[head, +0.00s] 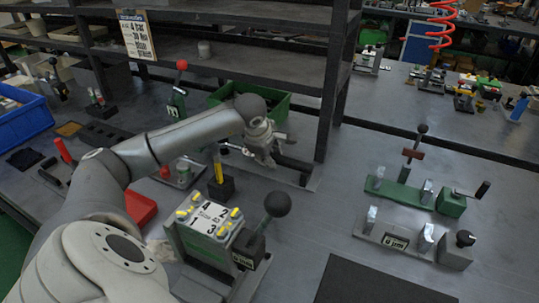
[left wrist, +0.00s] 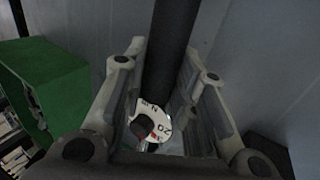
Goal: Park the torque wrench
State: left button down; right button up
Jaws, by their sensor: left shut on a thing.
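My left gripper (head: 266,152) is above the bench near the shelf's front post. The left wrist view shows its two fingers (left wrist: 167,72) on either side of a thick black shaft, shut on it. The shaft (left wrist: 175,38) appears to be the torque wrench's handle, running away from the camera. A white dial with dark lettering and a dark red-marked knob (left wrist: 150,126) sits between the fingers. In the head view a dark bar (head: 294,163) extends right from the gripper; I cannot tell whether it is the wrench or a stand. My right gripper is not in view.
A valve block (head: 207,217) with a numbered top and black ball lever (head: 277,204) stands in front of the gripper. Green (head: 410,192) and grey (head: 402,242) fixtures stand at right. A green bin (head: 270,98) is behind the gripper.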

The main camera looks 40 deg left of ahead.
pick_arm(q)
jog(key=shift+f+b, duration=0.3)
jog(key=shift+f, duration=0.05)
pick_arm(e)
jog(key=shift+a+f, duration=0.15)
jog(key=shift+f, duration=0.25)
pick_arm(q)
jog(key=c, duration=1.1)
grip_release()
jog(key=shift+s, duration=0.1)
jog(key=v, duration=0.8)
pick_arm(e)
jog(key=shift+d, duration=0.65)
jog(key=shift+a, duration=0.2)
pick_arm(q)
jog(key=shift+r, duration=0.15)
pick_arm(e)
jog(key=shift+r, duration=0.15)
